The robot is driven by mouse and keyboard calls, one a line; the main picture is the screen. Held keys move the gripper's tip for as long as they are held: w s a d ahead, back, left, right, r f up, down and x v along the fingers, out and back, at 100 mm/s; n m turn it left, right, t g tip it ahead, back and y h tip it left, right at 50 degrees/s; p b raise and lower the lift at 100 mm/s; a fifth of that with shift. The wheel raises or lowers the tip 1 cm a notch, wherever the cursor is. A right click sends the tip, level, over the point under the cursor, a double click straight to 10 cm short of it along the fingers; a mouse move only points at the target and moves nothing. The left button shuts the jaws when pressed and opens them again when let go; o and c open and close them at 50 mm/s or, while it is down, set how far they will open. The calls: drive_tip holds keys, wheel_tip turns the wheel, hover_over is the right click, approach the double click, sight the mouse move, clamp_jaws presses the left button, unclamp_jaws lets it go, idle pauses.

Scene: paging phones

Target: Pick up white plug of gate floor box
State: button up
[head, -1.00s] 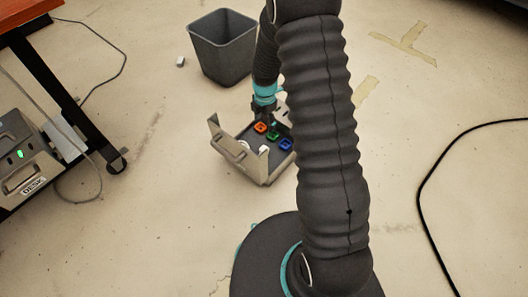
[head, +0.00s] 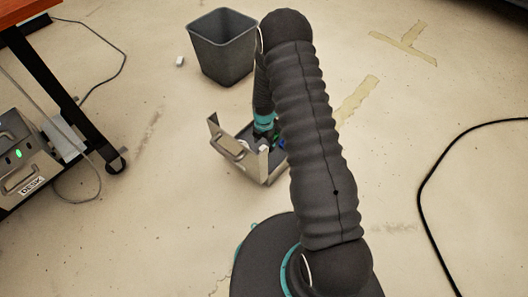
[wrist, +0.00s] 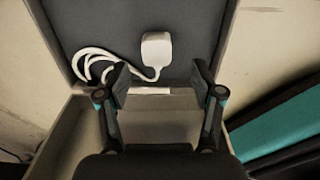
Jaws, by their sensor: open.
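The floor box (head: 268,180) stands open on the floor in the head view, its lid raised at the left. In the wrist view, the white plug (wrist: 156,50) lies against the box's dark grey panel (wrist: 205,25). Its white cable (wrist: 92,62) curls to the left. My gripper (wrist: 160,78) is open and empty, with one finger at each side. The plug is beyond the fingertips, roughly centred between them, and they do not appear to touch it. In the head view, my arm hides the fingers and much of the box interior.
A grey bin (head: 222,48) stands behind the box, with a small white block (head: 180,61) on the floor to its left. A desk unit (head: 28,160) and table leg (head: 90,130) are at the left. A black cable (head: 425,205) curves across the right floor.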

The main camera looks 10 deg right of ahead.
sight(264, 148)
drive_tip(key=f, duration=0.5)
drive_tip(key=shift+w, duration=0.3)
drive_tip(key=c, duration=1.3)
drive_tip(key=shift+o, duration=0.2)
